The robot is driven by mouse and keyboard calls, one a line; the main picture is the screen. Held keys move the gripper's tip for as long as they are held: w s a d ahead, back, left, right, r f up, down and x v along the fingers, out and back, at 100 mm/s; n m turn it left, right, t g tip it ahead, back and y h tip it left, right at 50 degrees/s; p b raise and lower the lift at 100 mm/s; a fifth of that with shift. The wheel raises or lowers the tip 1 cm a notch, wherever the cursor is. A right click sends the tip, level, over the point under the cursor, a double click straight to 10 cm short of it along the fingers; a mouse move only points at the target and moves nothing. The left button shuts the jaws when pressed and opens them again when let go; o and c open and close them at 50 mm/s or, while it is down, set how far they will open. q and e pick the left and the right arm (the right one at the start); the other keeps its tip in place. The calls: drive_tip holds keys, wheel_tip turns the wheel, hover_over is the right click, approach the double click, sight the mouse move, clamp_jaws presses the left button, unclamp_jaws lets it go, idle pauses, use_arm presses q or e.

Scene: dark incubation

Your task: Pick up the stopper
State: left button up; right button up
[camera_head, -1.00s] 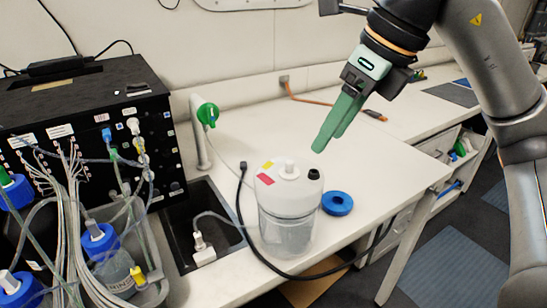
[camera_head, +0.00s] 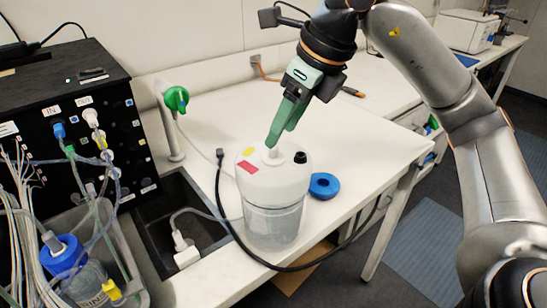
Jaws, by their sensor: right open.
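A white stopper (camera_head: 272,156) sits upright in the top of a large translucent white container (camera_head: 275,205) on the bench. A smaller black plug (camera_head: 300,157) sits in the same top, to the right. My right gripper (camera_head: 272,142) has green fingers and points down from above. Its fingertips are right at the white stopper and overlap its upper part in the picture. The fingers are open; I cannot tell whether they touch or straddle the stopper. My left gripper is not in view.
A blue ring-shaped cap (camera_head: 323,186) lies right of the container. A black cable (camera_head: 226,212) curves round its left and front. A sink (camera_head: 172,218) and a green-handled tap (camera_head: 176,98) are to the left.

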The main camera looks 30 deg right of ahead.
sight(277, 147)
drive_tip(key=x, duration=0.4)
drive_tip(key=shift+w+f, duration=0.1)
drive_tip(key=shift+c, duration=0.3)
clamp_jaws()
